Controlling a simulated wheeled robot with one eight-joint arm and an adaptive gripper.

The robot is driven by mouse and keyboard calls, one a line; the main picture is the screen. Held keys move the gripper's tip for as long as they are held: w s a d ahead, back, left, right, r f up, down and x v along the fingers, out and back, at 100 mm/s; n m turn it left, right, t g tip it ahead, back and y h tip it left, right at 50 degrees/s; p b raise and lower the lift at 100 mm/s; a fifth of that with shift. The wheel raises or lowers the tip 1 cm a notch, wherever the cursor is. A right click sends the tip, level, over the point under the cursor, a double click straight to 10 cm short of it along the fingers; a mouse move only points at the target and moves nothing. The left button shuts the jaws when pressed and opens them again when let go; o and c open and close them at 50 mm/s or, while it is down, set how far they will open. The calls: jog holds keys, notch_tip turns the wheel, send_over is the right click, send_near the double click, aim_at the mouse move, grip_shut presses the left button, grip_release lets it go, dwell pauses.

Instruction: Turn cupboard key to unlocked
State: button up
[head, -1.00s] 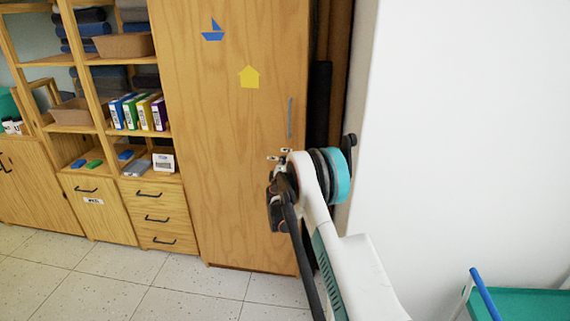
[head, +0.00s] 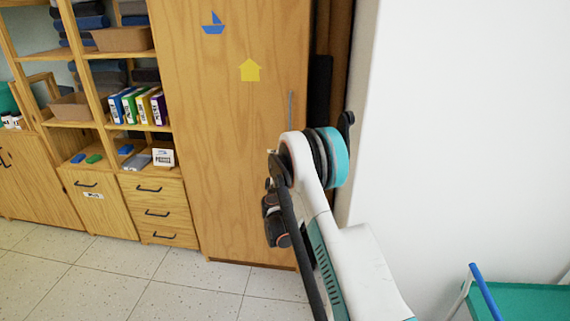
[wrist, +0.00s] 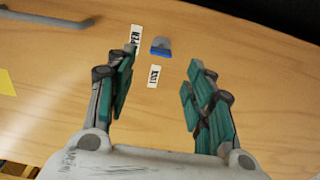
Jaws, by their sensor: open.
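The cupboard (head: 235,150) is a tall wooden one with a grey bar handle (head: 290,108). In the wrist view the key (wrist: 160,47) is a small grey piece with a blue edge at its door. A white label reading OPEN (wrist: 136,36) is left of the key, and another, apparently LOCK (wrist: 153,76), is just below it. I cannot tell which label the key points to. My gripper (wrist: 163,70) is open, its two fingers on either side of the key's line, with nothing between the pads. In the head view my arm hides the key.
Shelves with folders (head: 138,107) and drawers (head: 155,212) stand to the left. A white wall (head: 460,130) is close on the right, with a teal-topped trolley (head: 520,305) at the lower right. The floor before the drawers is clear.

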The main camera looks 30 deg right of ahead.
jog(key=shift+v, duration=2.65)
jog(key=s+a+r+m+g+y, duration=0.1)
jog(key=s+a+r+m+g, duration=0.2)
jog(key=s+r, duration=0.6)
jog(key=s+a+r+m+g+y, duration=0.2)
jog(key=s+r+m, duration=0.2)
jog(key=s+r, duration=0.5)
jog(key=s+a+m+g+y, duration=0.1)
jog(key=s+a+y, duration=0.1)
jog(key=s+a, duration=0.3)
jog(key=s+a+f+m+g+y, duration=0.1)
jog(key=s+a, duration=0.4)
jog(key=s, duration=0.9)
jog(key=s+a+f+m+y, duration=0.1)
jog(key=s+a+y, duration=0.3)
jog(key=s, duration=0.5)
jog(key=shift+s+a+m+g, duration=0.4)
jog(key=shift+a+m, duration=0.1)
jog(key=shift+a, duration=0.25)
